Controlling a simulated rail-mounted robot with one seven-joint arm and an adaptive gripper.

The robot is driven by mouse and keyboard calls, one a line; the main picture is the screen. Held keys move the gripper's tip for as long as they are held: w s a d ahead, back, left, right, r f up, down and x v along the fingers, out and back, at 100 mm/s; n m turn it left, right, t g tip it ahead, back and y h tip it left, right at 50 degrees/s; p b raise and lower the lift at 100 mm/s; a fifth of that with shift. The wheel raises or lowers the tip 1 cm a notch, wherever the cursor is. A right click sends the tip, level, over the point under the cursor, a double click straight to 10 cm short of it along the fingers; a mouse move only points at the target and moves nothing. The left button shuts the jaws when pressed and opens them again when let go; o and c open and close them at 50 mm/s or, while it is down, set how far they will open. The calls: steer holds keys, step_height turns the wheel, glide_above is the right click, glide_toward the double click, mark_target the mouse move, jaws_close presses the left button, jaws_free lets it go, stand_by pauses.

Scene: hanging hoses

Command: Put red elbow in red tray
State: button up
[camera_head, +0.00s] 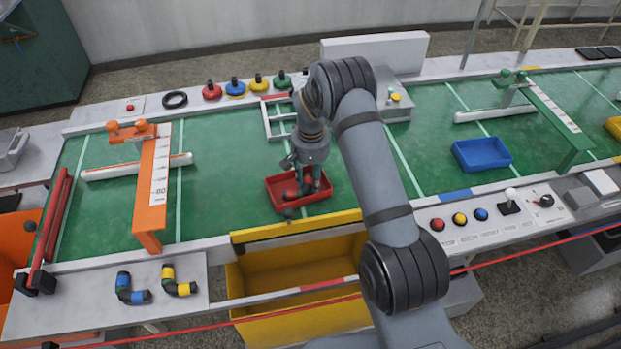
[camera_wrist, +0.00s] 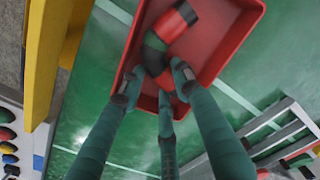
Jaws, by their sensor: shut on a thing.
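The red elbow (camera_wrist: 156,45) is a dark curved pipe piece with red bands at its ends. In the wrist view it lies between the three fingertips of my gripper (camera_wrist: 158,92), which is shut on its near end. The red tray (camera_wrist: 222,40) is directly behind the elbow in that view. In the head view my gripper (camera_head: 305,186) points down into the red tray (camera_head: 322,204) on the green belt. The fingers partly hide the elbow there. I cannot tell whether the elbow touches the tray floor.
A blue tray (camera_head: 482,154) sits to the right on the belt. An orange gate (camera_head: 152,190) stands at left and a green gate (camera_head: 553,117) at right. A blue-banded elbow (camera_head: 131,289) and a yellow-banded elbow (camera_head: 178,281) lie on the front ledge. A yellow bin (camera_head: 290,270) is in front.

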mark_target(311, 183)
steer(key=shift+f, duration=0.1)
steer(key=o, duration=0.9)
steer(key=shift+c, duration=0.2)
steer(key=shift+w+r, duration=0.1)
steer(key=shift+r, duration=0.6)
step_height(311, 183, up, 11)
steer(key=b, duration=0.1)
steer(key=shift+s, duration=0.2)
